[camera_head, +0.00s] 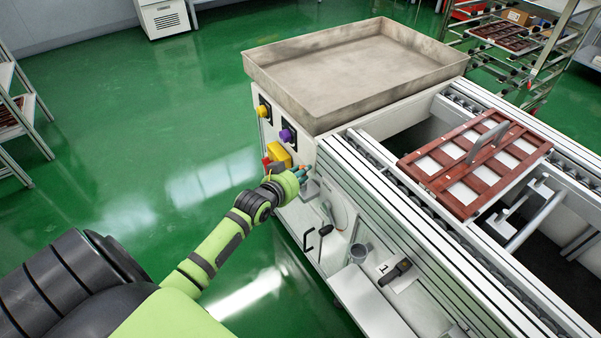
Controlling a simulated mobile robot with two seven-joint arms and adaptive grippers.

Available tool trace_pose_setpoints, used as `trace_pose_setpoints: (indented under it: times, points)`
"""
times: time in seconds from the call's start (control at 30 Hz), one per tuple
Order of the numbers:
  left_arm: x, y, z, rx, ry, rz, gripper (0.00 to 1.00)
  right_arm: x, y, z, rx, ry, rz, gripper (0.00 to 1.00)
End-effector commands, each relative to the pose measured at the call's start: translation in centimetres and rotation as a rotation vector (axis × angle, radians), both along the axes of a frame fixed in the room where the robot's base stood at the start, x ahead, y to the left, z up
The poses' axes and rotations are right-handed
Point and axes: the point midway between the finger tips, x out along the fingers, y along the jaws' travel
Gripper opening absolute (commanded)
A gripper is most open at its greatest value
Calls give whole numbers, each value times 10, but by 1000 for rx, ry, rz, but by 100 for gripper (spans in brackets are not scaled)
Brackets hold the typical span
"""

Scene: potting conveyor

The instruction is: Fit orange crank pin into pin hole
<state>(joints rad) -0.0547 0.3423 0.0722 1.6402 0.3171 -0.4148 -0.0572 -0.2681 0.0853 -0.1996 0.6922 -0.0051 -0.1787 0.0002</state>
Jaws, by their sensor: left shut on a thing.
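My left arm reaches from the lower left to the side panel of the white conveyor machine (310,262). My left gripper (303,173) is at the panel's upper part, just right of a yellow and red box (278,155). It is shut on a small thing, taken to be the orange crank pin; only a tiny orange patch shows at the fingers. A small grey bracket (309,190) sits just below the gripper. The pin hole cannot be made out, nor whether the pin touches it. My right gripper is not in view.
A yellow knob (262,111) and a purple knob (286,135) stick out above the gripper. A large metal tray (355,75) tops the machine. A brown mould (475,160) lies on the conveyor rails.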

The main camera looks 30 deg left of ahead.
Motion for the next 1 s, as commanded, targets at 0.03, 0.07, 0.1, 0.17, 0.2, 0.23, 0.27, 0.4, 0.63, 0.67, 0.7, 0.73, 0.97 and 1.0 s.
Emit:
trace_pose_setpoints:
  times: [0.03,0.07,0.1,0.17,0.2,0.23,0.27,0.4,0.63,0.67,0.7,0.73,0.97,1.0]
  points:
    - [0,0,-2,0,0,0,0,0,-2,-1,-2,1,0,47]
    - [0,0,-3,0,0,0,0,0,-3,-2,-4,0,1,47]
    - [0,0,-4,0,0,0,0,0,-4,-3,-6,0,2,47]
    - [0,0,-5,0,0,0,0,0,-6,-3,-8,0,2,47]
    - [0,0,-6,0,-1,0,0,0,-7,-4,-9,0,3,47]
    - [0,0,-7,0,-1,0,0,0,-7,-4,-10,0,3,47]
    - [0,0,-7,0,-1,0,0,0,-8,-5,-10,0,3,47]
    - [0,0,-11,0,-1,0,0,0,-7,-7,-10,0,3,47]
    - [0,0,-17,0,-1,0,0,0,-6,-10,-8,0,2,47]
    - [0,0,-18,0,-1,0,0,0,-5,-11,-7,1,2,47]
    - [0,0,-19,0,0,0,0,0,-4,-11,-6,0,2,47]
    - [0,0,-20,0,0,0,0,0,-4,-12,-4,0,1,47]
    - [0,0,-26,0,2,0,0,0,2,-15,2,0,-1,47]
    - [0,0,-25,0,2,0,38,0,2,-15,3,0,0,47]
